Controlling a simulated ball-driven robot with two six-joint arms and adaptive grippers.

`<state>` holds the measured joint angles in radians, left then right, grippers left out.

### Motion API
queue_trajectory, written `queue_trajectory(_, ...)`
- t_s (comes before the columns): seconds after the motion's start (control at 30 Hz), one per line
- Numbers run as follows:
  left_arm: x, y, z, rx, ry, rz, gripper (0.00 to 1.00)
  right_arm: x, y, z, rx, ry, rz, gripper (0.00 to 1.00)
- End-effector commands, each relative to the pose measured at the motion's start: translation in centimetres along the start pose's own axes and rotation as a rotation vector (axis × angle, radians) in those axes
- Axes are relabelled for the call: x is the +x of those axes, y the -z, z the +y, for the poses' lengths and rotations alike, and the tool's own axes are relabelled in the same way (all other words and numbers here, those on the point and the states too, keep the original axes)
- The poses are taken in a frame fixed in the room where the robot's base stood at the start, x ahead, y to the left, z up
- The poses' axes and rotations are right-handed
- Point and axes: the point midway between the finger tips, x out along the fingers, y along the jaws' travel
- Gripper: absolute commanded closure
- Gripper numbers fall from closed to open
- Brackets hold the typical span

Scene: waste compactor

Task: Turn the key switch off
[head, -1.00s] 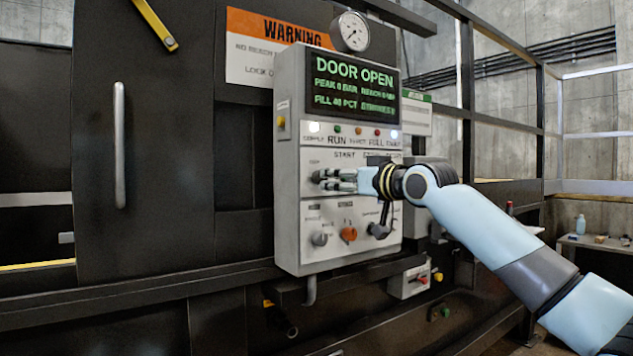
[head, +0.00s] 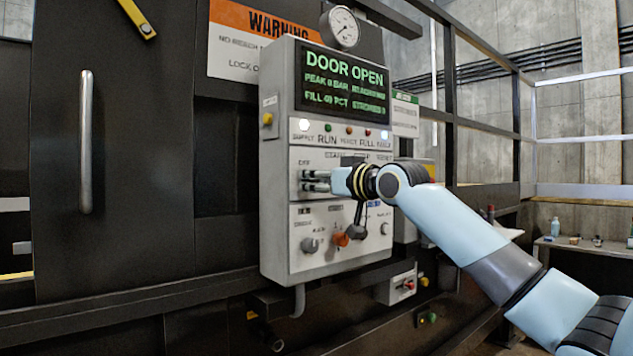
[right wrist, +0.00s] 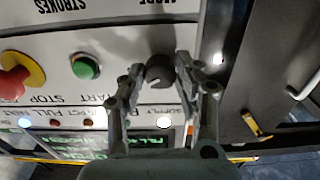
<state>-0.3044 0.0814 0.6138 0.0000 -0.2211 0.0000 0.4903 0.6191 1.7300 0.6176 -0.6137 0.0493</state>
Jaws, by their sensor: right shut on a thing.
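My right gripper (head: 316,181) is at the upper left of the grey control panel (head: 278,222), beside a small OFF label. In the right wrist view, which shows the panel upside down, the dark round key switch (right wrist: 158,72) sits between the two fingertips of the right gripper (right wrist: 160,78). The gripper is shut on it. In the head view the fingers mostly hide the switch, so its turned position cannot be read. My left gripper is not in view.
A green button (right wrist: 86,66) and a red stop button on a yellow ring (right wrist: 20,75) sit in the switch's row. Below are grey knobs (head: 311,245) and an orange knob (head: 340,239). The display (head: 343,82) reads DOOR OPEN. A vertical handle (head: 86,140) stands left.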

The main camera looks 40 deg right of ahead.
Motion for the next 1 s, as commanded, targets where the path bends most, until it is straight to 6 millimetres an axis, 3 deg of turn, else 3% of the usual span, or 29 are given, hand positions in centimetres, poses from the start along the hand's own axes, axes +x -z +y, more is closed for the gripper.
queue_trajectory(0.2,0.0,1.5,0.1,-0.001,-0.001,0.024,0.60,0.0,0.0,0.0,-0.008,0.000,0.000,1.00)
queue_trajectory(0.47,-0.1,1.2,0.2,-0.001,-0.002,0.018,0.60,0.0,0.0,0.0,-0.099,0.000,-0.001,1.00)
queue_trajectory(1.0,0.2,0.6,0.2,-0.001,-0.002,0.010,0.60,0.0,0.0,0.1,-0.573,0.000,0.000,1.00)
